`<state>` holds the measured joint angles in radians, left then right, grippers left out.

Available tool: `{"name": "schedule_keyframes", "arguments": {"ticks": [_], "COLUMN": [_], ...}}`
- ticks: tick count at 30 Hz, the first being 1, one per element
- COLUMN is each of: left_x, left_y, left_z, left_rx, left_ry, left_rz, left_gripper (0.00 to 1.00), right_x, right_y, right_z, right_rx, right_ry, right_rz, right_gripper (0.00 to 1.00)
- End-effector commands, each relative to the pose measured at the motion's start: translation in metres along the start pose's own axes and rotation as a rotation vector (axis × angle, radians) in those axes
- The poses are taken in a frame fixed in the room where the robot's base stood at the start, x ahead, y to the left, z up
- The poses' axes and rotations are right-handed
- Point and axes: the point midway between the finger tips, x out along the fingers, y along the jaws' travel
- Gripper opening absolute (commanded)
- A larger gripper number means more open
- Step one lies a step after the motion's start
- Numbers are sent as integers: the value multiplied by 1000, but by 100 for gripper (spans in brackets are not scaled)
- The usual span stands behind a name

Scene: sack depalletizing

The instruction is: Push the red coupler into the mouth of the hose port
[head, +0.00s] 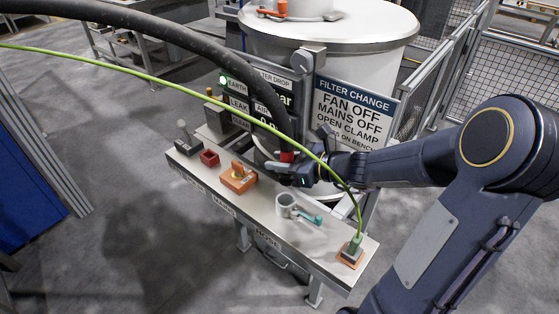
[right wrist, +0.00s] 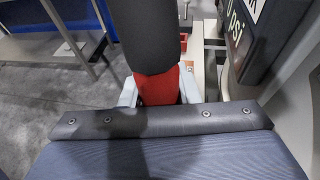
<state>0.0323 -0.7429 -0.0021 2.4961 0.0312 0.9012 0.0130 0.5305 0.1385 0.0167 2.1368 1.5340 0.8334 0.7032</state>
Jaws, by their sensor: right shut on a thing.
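The red coupler (head: 287,156) is on the end of a thick black hose (head: 180,35). My right gripper (head: 284,168) is shut on the coupler above the back of the bench. In the right wrist view the red coupler (right wrist: 158,88) sits between two light grey fingers, with the black hose (right wrist: 150,35) beyond it; its front end is hidden by the gripper body. A grey, round, open-topped fitting (head: 286,203) with a teal lever stands on the bench above a label reading HOSE, apart from the coupler; it appears to be the hose port. My left gripper is not in view.
The bench (head: 325,238) also carries an orange block (head: 238,178), a small red box (head: 209,158) and a green cable's plug (head: 352,248). The green cable (head: 130,66) arches over the bench. A white drum (head: 350,45) and sign (head: 352,112) stand behind.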

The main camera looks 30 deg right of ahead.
Motion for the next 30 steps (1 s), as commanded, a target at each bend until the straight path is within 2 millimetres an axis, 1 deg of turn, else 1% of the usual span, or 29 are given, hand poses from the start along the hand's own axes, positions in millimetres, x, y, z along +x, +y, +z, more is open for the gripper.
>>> {"name": "schedule_keyframes", "arguments": {"ticks": [2,8,18,21,25,30], "left_x": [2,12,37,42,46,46], "left_y": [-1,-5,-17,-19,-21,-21], "left_z": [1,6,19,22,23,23], "left_rx": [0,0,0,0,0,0], "left_ry": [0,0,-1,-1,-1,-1], "left_rz": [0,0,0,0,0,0], "left_gripper": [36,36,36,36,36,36], "right_x": [0,4,14,16,17,17], "right_y": [0,0,0,0,0,0], "right_z": [-1,-13,-44,-51,-56,-56], "right_rx": [-2,-1,-2,-2,-2,-2], "right_ry": [-5,-5,-5,-6,-6,-6], "right_rz": [1,2,2,2,2,2], "right_gripper": [0,0,0,0,0,0]}}
